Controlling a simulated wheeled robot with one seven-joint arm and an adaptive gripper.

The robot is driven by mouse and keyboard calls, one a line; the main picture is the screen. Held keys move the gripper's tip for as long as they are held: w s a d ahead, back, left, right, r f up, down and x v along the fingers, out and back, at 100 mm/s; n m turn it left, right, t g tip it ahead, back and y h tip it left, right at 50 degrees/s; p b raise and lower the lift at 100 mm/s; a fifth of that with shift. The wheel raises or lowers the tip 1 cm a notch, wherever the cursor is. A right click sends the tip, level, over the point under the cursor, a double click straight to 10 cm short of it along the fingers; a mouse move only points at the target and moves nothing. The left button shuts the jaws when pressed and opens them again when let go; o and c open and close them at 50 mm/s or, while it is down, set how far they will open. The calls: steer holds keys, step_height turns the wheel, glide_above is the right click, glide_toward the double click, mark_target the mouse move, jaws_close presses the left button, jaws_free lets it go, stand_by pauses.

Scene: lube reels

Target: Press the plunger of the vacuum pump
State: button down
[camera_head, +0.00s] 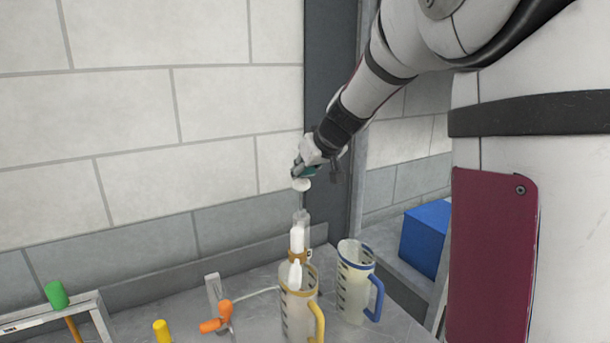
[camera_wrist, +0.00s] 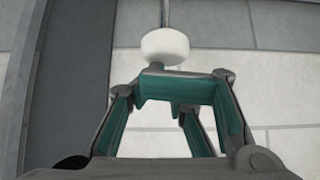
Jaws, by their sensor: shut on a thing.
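The vacuum pump stands at the back of the grey table, its clear body (camera_head: 302,217) upright behind a jug. Its thin plunger rod rises to a round white knob (camera_head: 301,184). The knob also shows in the wrist view (camera_wrist: 165,47), with the rod running off the top of the picture. My gripper (camera_head: 303,172) is directly above the knob, reaching down from the upper right. In the wrist view its teal-padded fingers (camera_wrist: 182,76) are drawn together, with the knob at their tips. How much of the knob lies between them is hidden.
A jug with a yellow handle (camera_head: 299,310) stands in front of the pump, and one with a blue handle (camera_head: 355,283) to its right. An orange-handled tool (camera_head: 216,321) and a rack (camera_head: 60,313) are at left. The block wall and dark post are close behind.

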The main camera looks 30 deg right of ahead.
mark_target(306, 181)
steer(key=r, duration=0.2)
steer(key=r+p, duration=0.1)
steer(key=shift+s+r, duration=0.25)
steer(key=shift+s, duration=0.05)
steer(key=v, duration=0.8)
steer(key=shift+s+r+b, duration=0.15)
steer(key=shift+s+b, duration=0.25)
steer(key=shift+a, duration=0.1)
stand_by(0.9)
steer(key=s+a+f+g+y, duration=0.1)
steer(key=s+a+f+g, duration=0.15)
steer(key=s+a, duration=1)
steer(key=s+a+f, duration=0.1)
steer(key=s+f, duration=0.3)
steer(key=s, duration=0.2)
steer(key=s+a+f+h, duration=0.1)
steer(key=s+a+f, duration=0.1)
steer(key=s, duration=0.5)
steer(key=shift+s+a+f+g, duration=0.2)
steer(key=shift+f+g, duration=0.25)
steer(key=shift+f, duration=0.45)
